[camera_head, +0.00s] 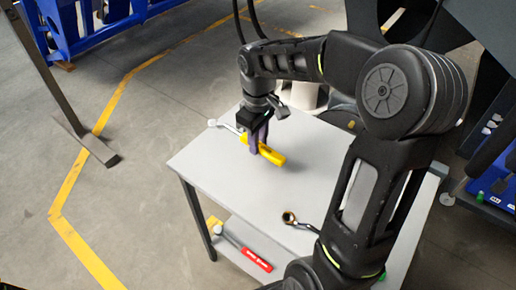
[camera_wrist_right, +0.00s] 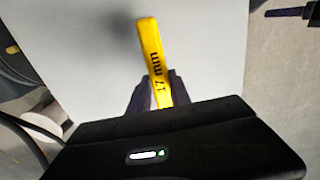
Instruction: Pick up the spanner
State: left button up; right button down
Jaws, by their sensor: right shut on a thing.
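The spanner has a yellow handle (camera_head: 271,155) and a silver end (camera_head: 213,123) pointing to the left in the head view. In the right wrist view its yellow handle (camera_wrist_right: 151,50) points away from me and reads "17 mm". My right gripper (camera_head: 257,146) is shut on the spanner near the far left part of the table. Its dark fingers (camera_wrist_right: 154,95) lie on both sides of the handle in the wrist view. Whether the spanner touches the tabletop is hard to tell. My left gripper is not in view.
The light grey table (camera_head: 225,170) has free room at its front left. A red-handled tool (camera_head: 256,259) lies on the lower shelf. Dark machinery stands at the right.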

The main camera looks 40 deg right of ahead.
notch_tip(320, 180, up, 6)
jog(key=shift+r, duration=0.1)
dwell(0.5)
jog(key=c, duration=1.7)
grip_release()
grip_shut()
